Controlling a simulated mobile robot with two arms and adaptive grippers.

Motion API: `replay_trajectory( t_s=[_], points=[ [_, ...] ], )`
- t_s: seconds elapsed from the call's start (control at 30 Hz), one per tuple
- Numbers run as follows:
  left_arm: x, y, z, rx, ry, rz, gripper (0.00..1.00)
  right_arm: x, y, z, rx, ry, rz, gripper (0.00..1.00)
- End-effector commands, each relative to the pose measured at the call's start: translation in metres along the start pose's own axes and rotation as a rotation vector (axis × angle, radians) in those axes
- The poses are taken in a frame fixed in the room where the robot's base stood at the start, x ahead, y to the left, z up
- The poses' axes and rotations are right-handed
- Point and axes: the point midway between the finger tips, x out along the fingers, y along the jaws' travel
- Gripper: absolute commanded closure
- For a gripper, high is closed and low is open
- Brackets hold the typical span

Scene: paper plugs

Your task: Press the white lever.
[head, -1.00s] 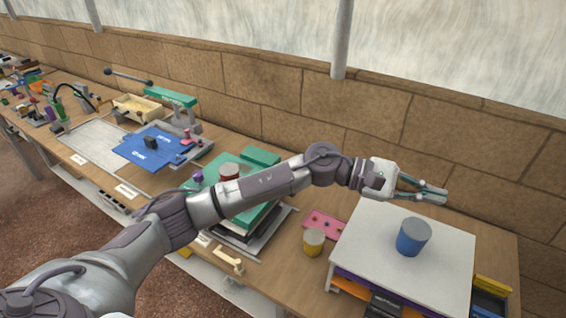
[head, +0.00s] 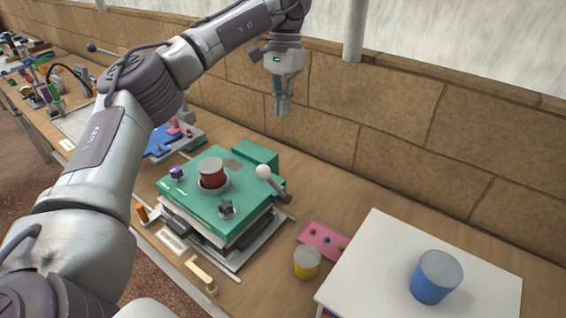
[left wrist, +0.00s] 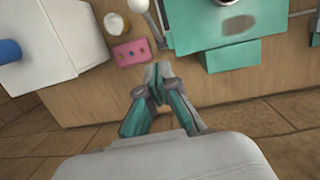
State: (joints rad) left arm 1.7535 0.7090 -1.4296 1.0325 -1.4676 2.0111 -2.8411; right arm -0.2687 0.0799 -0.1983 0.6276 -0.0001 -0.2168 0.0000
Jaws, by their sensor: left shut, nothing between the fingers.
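The lever (head: 272,181) has a white ball knob and a dark grey arm, and sits on the right side of a green machine (head: 230,205). Its white knob (left wrist: 139,6) also shows at the top of the left wrist view, left of the green machine (left wrist: 215,30). My left gripper (head: 282,108) points down, shut and empty, above and behind the lever, apart from it. In the left wrist view its fingertips (left wrist: 158,72) are together, below the lever in the picture. My right gripper is not in view.
A pink plate (head: 322,240) and a yellow cup (head: 307,262) lie right of the machine. A white-topped stand (head: 375,260) carries a blue cylinder (head: 436,277). A cream handle (head: 201,273) is at the front edge. A brick wall (head: 370,120) closes the back.

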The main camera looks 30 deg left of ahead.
Motion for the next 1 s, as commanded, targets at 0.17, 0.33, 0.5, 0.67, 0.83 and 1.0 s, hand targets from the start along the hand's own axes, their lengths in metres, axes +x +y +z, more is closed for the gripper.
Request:
replay_trajectory(
  t_s=[0.17, 0.33, 0.5, 0.67, 0.83, 1.0],
  points=[
    [-0.001, 0.0, 0.0, 0.0, 0.0, 0.0, 1.0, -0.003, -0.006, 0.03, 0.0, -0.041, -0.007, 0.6],
    [0.002, 0.0, 0.0, 0.0, -0.001, 0.002, 1.0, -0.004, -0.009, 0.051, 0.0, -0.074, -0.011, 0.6],
    [0.022, 0.0, 0.0, 0.001, -0.003, 0.004, 1.0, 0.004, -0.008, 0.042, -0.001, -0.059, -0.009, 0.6],
    [0.05, -0.001, 0.001, -0.001, -0.005, 0.0, 1.0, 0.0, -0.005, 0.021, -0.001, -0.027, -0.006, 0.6],
    [0.086, 0.0, 0.001, 0.0, -0.004, 0.001, 1.0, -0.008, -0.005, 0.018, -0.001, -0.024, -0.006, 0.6],
    [0.107, 0.002, 0.014, 0.001, -0.001, 0.001, 1.0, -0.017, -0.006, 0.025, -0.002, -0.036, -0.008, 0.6]
  ],
)
